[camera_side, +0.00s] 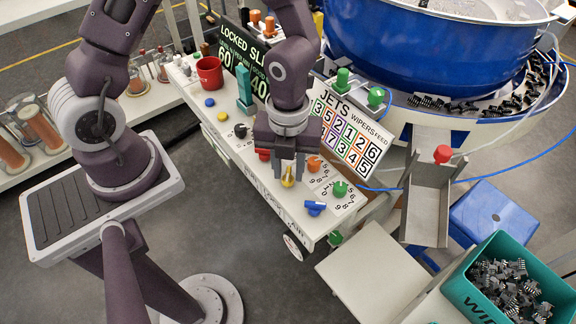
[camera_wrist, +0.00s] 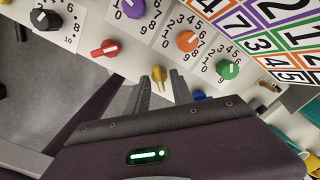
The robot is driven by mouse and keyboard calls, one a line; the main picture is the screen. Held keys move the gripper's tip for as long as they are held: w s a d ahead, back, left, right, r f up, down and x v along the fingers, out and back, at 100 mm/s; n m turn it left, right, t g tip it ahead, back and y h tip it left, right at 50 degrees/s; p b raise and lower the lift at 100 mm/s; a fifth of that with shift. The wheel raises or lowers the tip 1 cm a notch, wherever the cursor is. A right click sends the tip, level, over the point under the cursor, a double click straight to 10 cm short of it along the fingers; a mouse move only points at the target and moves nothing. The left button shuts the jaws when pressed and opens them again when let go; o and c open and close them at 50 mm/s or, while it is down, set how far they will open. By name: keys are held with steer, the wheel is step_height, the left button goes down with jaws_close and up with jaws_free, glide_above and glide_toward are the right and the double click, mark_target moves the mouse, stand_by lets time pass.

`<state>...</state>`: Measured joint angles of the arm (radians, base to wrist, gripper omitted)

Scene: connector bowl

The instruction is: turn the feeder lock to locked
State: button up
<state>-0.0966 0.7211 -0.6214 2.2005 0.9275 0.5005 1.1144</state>
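My gripper (camera_side: 288,171) is above the front edge of the white control panel, pointing down, with its two fingers apart. A yellow knob (camera_side: 288,180) shows between the fingertips, with no clear contact; in the wrist view the yellow knob (camera_wrist: 158,74) also lies between the open fingers (camera_wrist: 160,82). A blue lever-shaped knob (camera_side: 315,208) is on the panel just right of the gripper. In the wrist view the blue knob (camera_wrist: 199,95) is partly hidden behind my gripper. I cannot read a label showing which of these is the feeder lock.
A red knob (camera_wrist: 104,48), an orange knob (camera_wrist: 187,41) and a green knob (camera_wrist: 228,69) stand close by. The upright JETS board (camera_side: 350,134) rises behind them. A metal chute (camera_side: 426,205) and a teal bin (camera_side: 470,295) of connectors are to the right.

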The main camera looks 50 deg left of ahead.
mark_target(288, 174)
step_height(288, 174, up, 7)
steer(key=shift+r, duration=0.1)
stand_by(0.5)
steer(key=s+a+r+n+t, duration=0.2)
steer(key=s+a+r+n, duration=0.2)
steer(key=r+n, duration=0.4)
steer(key=s+a+r+n+t, duration=0.3)
steer(key=s+r+n, duration=0.4)
steer(key=n, duration=1.2)
step_height(288, 174, up, 2)
steer(key=shift+a+r+t, duration=0.1)
steer(key=shift+a+t, duration=0.2)
steer(key=shift+a, duration=0.15)
steer(key=shift+c, duration=0.2)
